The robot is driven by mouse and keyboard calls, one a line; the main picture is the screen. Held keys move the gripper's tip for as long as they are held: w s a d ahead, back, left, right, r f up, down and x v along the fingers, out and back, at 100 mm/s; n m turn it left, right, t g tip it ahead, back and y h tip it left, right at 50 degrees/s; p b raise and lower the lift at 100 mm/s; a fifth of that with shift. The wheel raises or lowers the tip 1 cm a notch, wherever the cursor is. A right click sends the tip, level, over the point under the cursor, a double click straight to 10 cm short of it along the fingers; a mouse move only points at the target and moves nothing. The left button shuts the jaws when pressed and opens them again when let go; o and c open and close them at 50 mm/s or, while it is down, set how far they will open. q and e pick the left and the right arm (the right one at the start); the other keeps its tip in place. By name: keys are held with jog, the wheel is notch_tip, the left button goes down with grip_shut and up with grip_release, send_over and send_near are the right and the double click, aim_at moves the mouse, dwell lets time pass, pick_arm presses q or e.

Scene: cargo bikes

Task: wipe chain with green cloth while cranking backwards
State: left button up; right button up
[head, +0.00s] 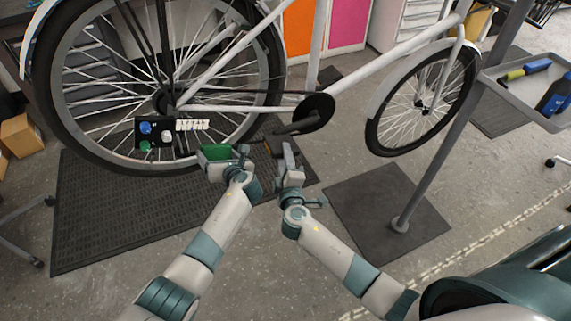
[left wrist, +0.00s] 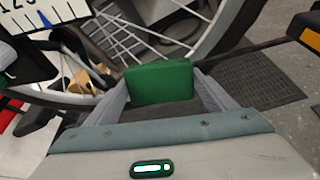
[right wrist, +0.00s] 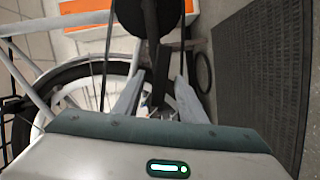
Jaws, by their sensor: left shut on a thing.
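The green cloth (head: 217,152) is a small folded block held by my left gripper (head: 224,157), just below the chain line. The cloth (left wrist: 160,82) sits between both fingers in the left wrist view. The chain (head: 245,108) runs from the rear hub to the dark round chainring (head: 318,110); cloth and chain look apart. The dark crank (head: 297,127) points down-left from the chainring. My right gripper (head: 283,150) is just below the crank. In the right wrist view its fingers stand apart, with the dark crank (right wrist: 159,78) between or beyond them; contact is unclear.
The white bike's rear wheel (head: 80,90) is at left and its front wheel (head: 425,100) at right. A small board with coloured items (head: 155,134) hangs near the hub. A grey stand post (head: 440,140) carries a tool tray (head: 510,88). Mats cover the floor.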

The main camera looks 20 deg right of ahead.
jog(key=shift+x, duration=2.25)
grip_shut()
grip_release()
jog(key=shift+s, duration=0.15)
